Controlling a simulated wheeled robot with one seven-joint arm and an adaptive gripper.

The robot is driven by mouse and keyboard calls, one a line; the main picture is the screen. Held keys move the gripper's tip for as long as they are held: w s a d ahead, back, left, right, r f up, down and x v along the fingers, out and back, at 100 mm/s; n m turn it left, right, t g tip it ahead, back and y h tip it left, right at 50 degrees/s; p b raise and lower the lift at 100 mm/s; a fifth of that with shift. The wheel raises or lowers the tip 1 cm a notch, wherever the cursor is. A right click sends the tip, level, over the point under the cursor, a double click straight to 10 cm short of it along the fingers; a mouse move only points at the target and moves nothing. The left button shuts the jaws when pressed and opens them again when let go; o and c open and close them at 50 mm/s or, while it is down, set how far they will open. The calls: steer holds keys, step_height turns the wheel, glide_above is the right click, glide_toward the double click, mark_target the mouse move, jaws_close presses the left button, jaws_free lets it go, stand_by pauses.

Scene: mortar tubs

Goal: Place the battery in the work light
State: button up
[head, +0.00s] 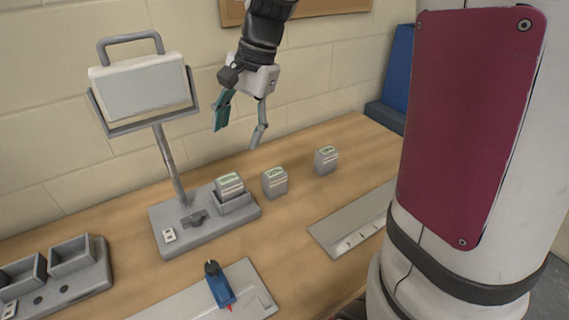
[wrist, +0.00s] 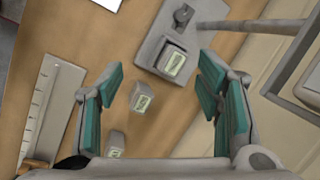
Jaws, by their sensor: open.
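The work light (head: 179,200) stands on the bench, with a grey base, a pole and a white lamp panel. One grey battery with a green label (head: 229,186) sits in the socket at the base's right side; it also shows in the wrist view (wrist: 172,63). A second battery (head: 275,182) stands upright on the wood just right of the base, and a third battery (head: 326,160) stands farther right. In the wrist view these two (wrist: 141,97) (wrist: 115,144) lie between and below my fingers. My gripper (head: 241,128) is open and empty, above and behind the batteries.
A grey unit with two empty bays (head: 56,275) is at the front left. A blue and black tool (head: 218,285) lies on a pale plate (head: 258,288) at the front. A grey strip (head: 345,222) lies at the right. Bare wood surrounds the loose batteries.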

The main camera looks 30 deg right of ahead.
steer(key=s+r+n+t+h, duration=0.1)
steer(key=s+r+n+t, duration=0.1)
steer(key=s+n, duration=0.4)
steer(key=s+a+r+n+t+h, duration=0.1)
steer(key=s+n, duration=0.4)
steer(key=s, duration=0.8)
steer(key=shift+s+a+r+n+t+h, duration=0.25)
steer(key=shift+s+r+n+t+h, duration=0.2)
steer(key=shift+r+h, duration=0.2)
steer(key=shift+w+a, duration=0.1)
